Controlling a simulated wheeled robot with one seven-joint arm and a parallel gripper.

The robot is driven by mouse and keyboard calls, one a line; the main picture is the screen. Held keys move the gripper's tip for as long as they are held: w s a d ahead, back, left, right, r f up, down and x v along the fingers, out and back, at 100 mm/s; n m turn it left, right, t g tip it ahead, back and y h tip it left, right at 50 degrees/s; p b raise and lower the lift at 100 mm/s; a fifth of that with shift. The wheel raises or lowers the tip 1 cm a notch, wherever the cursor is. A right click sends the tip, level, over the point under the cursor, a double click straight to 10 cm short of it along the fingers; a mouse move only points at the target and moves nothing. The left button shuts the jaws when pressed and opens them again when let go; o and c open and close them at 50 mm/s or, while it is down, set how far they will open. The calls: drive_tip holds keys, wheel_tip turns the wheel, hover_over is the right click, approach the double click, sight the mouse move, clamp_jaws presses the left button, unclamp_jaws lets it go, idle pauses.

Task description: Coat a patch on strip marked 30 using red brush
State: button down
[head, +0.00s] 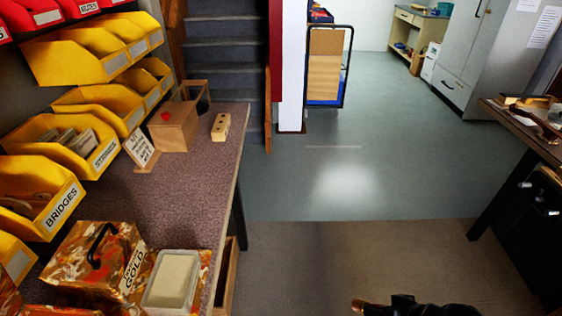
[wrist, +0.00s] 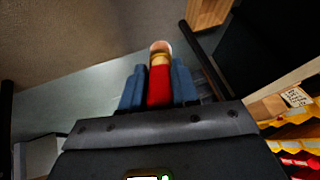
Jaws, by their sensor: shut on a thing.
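My gripper (wrist: 158,82) is shut on the red brush in the wrist view, between two blue fingers. The red brush (wrist: 159,92) has a red handle, a gold-coloured ferrule and a pale rounded tip pointing away from my wrist. In the head view, my gripper (head: 375,306) is at the bottom edge, over open floor between the two benches; a small brownish end (head: 357,304) shows at its left. No strip marked 30 can be made out in either view.
A left bench (head: 110,192) holds yellow bins (head: 58,206), a holed wooden block (head: 221,126), a wooden box (head: 174,127), a lidded clear tub (head: 172,281) and a patterned case (head: 90,256). A right bench (head: 522,129) bears wooden items. Floor between is clear.

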sight(363, 301)
drive_tip(key=w+r, duration=0.1)
drive_tip(key=w, duration=0.1)
drive_tip(key=w+a+r, duration=0.1)
drive_tip(key=w+r, duration=0.1)
drive_tip(key=shift+a+r, duration=0.15)
drive_tip(key=shift+w+a+r, duration=0.2)
drive_tip(key=shift+w+r, duration=0.05)
drive_tip(key=shift+w, duration=0.05)
drive_tip(key=shift+a, duration=0.1)
